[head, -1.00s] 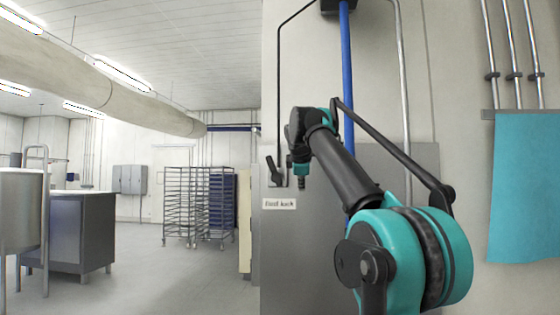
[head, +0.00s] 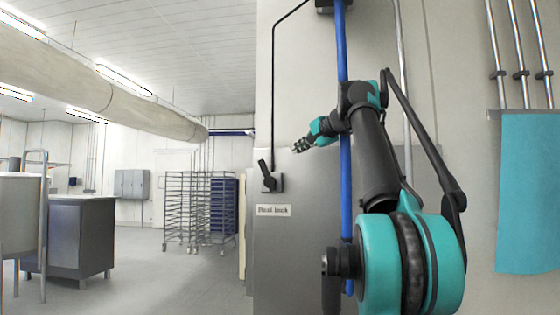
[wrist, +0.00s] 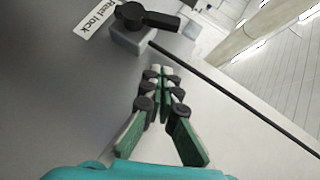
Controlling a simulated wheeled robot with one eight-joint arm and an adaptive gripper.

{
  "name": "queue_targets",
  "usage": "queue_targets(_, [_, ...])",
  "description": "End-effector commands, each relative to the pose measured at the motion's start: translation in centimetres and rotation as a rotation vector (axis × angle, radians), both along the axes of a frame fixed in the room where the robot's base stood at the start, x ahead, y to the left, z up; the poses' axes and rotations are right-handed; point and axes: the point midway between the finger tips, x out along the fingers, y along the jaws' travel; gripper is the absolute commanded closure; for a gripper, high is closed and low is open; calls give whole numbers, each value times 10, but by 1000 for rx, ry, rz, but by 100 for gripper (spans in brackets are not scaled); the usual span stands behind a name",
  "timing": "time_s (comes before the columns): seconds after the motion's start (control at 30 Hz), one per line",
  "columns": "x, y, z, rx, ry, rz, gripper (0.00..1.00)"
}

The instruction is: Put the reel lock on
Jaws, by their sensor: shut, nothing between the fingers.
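The reel lock is a black lever (head: 265,171) on a small grey box (head: 276,183) on the grey wall panel, above a "Reel lock" label (head: 273,210). The lever tilts up and slightly left. In the wrist view the lever (wrist: 160,20) sits at the top on its grey box (wrist: 132,40), beside the label (wrist: 97,18). My gripper (head: 296,149) is to the right of and above the lever, pointing left and slightly down, apart from it. In the wrist view its green-and-black fingers (wrist: 160,73) are together and empty, below the box.
A thin dark conduit (head: 273,95) runs down to the box and crosses the wrist view near the fingers (wrist: 230,97). A blue vertical pipe (head: 343,75) stands behind my arm. A turquoise sheet (head: 529,190) hangs at the right. Rack trolleys (head: 187,210) stand far off.

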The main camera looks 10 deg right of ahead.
Motion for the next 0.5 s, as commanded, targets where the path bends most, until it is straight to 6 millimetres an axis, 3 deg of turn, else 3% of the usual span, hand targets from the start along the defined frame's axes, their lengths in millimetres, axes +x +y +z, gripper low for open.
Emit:
queue_targets(0.17, [19,9,-6,0,0,3,100])
queue_targets(0.5, [77,36,-24,-2,0,4,100])
